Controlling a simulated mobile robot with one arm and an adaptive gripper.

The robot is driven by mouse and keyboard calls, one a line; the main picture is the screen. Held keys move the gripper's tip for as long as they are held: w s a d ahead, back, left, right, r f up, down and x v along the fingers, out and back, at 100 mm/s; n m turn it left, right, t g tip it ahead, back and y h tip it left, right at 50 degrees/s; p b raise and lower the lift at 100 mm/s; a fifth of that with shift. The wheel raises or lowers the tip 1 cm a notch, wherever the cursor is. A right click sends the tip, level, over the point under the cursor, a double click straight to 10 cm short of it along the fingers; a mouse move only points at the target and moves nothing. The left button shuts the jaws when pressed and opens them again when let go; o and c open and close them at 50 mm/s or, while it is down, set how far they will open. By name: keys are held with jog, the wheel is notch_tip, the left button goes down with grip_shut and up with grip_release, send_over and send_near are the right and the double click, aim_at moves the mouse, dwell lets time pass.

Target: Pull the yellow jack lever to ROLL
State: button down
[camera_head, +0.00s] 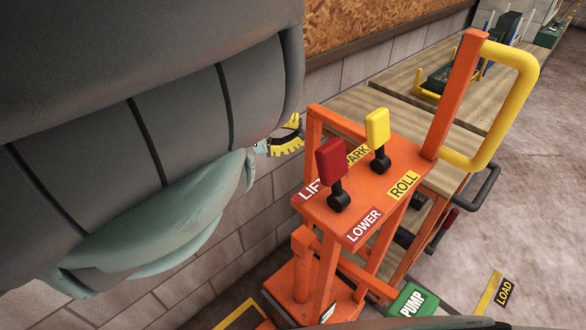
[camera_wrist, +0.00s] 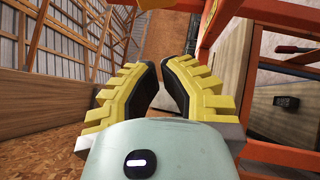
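The yellow jack lever (camera_head: 377,127) stands on the top plate of the orange jack (camera_head: 368,200) in the head view. It has a yellow block handle on a short black stem. It sits between the PARK label, partly hidden behind it, and the ROLL label (camera_head: 404,185) in front. My gripper (camera_head: 288,138) is left of the jack, apart from the lever, mostly hidden by my arm. In the wrist view my gripper (camera_wrist: 160,66) has its two yellow, black-padded fingers apart with nothing between them. I cannot make out the yellow lever in the wrist view.
A red lever (camera_head: 331,160) stands left of the yellow one, between LIFT and LOWER labels. A thick yellow handle (camera_head: 525,85) rises on the right from an orange post. Wooden tables (camera_head: 375,105) stand behind against a block wall. A green PUMP pedal (camera_head: 409,300) is below.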

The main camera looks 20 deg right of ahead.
aim_at(379, 143)
jog(key=shift+w+a, duration=0.15)
jog(key=shift+a, duration=0.15)
jog(key=p+x, duration=0.2)
jog(key=x, duration=0.2)
jog(key=s+p+x, duration=0.1)
jog(key=p+x, duration=0.2)
jog(key=x, duration=0.1)
jog(key=a+p+x, duration=0.1)
jog(key=p+x, duration=0.2)
jog(key=x, duration=0.1)
jog(key=shift+s+d+r, duration=0.35)
jog(key=shift+s+r, duration=0.15)
jog(key=shift+s, duration=0.05)
jog(key=shift+s+f, duration=0.1)
jog(key=shift+s, duration=0.1)
